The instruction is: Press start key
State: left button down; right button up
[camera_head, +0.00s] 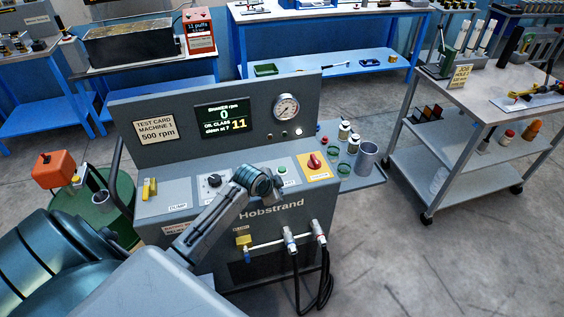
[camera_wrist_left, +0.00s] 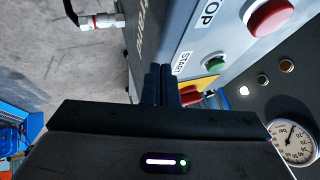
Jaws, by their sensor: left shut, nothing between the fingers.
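The start key is a green button (camera_head: 282,170) on the sloped panel of the grey Hobstrand machine (camera_head: 270,212). In the left wrist view the green start key (camera_wrist_left: 214,61) stands beside its START label, to the right of the fingertips and apart from them. My left gripper (camera_head: 270,188) is over the panel, just in front of the key; in the wrist view its fingers (camera_wrist_left: 165,82) are together and empty. The red stop button (camera_wrist_left: 270,14) shows large at the wrist view's top right; in the head view my arm seems to hide it.
A red rotary knob (camera_head: 314,161) on a yellow plate is right of the key. A black knob (camera_head: 214,180) is to the left. The display (camera_head: 224,118) reads 0 rpm and 11. Hose fittings (camera_head: 290,239) project from the front. A side shelf (camera_head: 360,181) holds cups.

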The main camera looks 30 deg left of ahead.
pick_arm(q)
jog(key=w+a+r+m+t, duration=0.1)
jog(key=w+a+r, duration=0.2)
jog(key=w+r, duration=0.2)
jog(key=w+a+r+m+p, duration=0.1)
jog(key=w+a+r, duration=0.1)
jog(key=w+r, duration=0.3)
jog(key=shift+a+r+t, duration=0.25)
jog(key=shift+a+t, duration=0.15)
jog(key=shift+f, duration=0.1)
jog(key=b, duration=0.6)
send_over(280, 170)
notch_tip(280, 170, down, 7)
jog(key=shift+f, duration=0.1)
jog(key=shift+f+b, duration=0.45)
jog(key=shift+f, duration=0.35)
dwell(0.4)
